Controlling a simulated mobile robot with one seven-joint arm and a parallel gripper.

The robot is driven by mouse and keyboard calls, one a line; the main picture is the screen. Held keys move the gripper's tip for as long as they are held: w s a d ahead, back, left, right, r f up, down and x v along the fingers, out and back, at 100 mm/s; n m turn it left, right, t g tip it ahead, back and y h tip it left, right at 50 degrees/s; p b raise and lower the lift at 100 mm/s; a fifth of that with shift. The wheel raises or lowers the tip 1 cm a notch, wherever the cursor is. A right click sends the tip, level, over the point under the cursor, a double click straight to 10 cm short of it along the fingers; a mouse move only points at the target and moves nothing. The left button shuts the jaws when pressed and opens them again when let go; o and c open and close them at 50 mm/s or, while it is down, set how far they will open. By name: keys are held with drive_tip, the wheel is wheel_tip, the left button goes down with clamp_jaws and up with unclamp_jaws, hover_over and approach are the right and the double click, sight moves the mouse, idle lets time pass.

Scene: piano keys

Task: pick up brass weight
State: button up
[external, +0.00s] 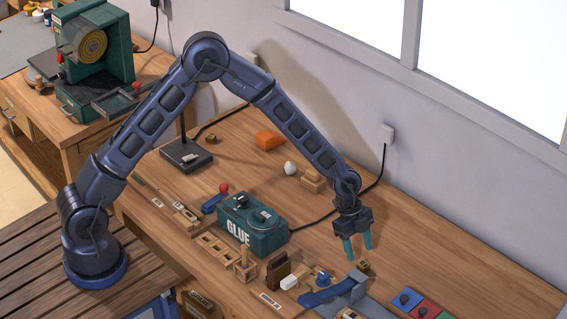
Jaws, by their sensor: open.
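My gripper (358,249) points down over the right part of the workbench, its two teal fingers apart with nothing visible between them. A small brass-coloured block (363,266), which looks like the brass weight, sits on the bench just below and in front of the fingertips. It is small here, and I cannot tell its exact shape or how much height separates it from the fingers. Another small brownish piece (211,138) lies farther back, near the black stand base.
A blue lever on a grey base (352,291) stands close in front of the block. A blue knob-like piece (323,277), a white piece (289,283) and a dark brown block (278,273) are to the left. The green GLUE box (262,236) stands farther left.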

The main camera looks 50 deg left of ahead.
sight(364, 264)
drive_tip(key=shift+x, duration=2.35)
drive_tip(key=shift+w, duration=0.15)
drive_tip(key=c, duration=1)
drive_tip(key=shift+c, duration=0.2)
drive_tip(key=shift+r, duration=0.15)
wheel_tip(364, 264, up, 20)
